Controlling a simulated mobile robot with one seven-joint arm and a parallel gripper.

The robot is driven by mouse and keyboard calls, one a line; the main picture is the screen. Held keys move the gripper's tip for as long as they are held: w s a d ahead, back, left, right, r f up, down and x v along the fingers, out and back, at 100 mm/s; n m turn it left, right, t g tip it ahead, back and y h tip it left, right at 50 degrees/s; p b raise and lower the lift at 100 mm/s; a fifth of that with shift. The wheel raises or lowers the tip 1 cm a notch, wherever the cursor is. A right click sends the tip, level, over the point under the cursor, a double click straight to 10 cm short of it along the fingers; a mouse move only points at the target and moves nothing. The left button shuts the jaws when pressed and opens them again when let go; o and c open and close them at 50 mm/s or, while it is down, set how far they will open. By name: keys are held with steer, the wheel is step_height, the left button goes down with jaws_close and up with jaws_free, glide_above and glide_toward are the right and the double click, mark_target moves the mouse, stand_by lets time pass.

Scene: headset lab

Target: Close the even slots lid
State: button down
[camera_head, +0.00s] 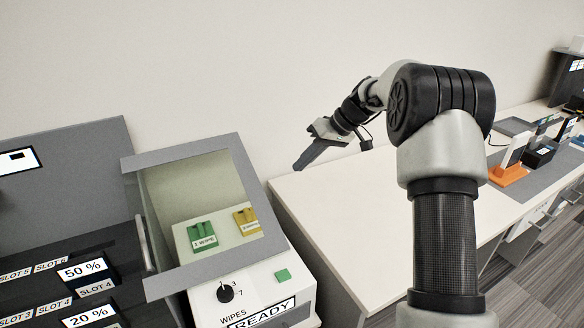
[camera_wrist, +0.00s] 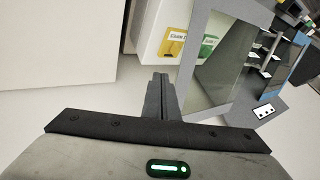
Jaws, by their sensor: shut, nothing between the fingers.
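The lid I take for the even slots lid is a grey-framed clear panel (camera_head: 215,262), standing raised at the right side of the slot unit. A pale handle (camera_head: 147,245) shows at its left edge. In the wrist view the lid (camera_wrist: 197,62) is ahead and to the right of my fingers. The dark slot bay (camera_head: 60,262) beside it is uncovered, with SLOT 4, 5 and 6 labels. My gripper (camera_head: 300,163) is shut and empty, up and right of the lid, apart from it. Its fingers (camera_wrist: 160,98) are together in the wrist view.
A bare white worktop (camera_head: 345,215) lies below my arm. An orange stand (camera_head: 508,173) is at far right.

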mark_target(156, 223)
steer(key=a+f, duration=0.6)
steer(key=a, duration=0.2)
steer(key=shift+s+a+f, duration=0.15)
steer(key=shift+f, duration=0.1)
steer(key=shift+a, duration=0.1)
steer(key=s+a+b, duration=0.1)
steer(key=s+a, duration=0.3)
steer(key=a, duration=0.5)
steer(key=s+a+b, duration=0.2)
steer(key=s+a, duration=0.2)
steer(key=a, duration=0.6)
steer(key=s+a+b, duration=0.1)
steer(key=s+a, duration=0.3)
steer(key=a, duration=0.6)
steer(key=shift+s, duration=0.15)
steer(key=shift+d, duration=0.1)
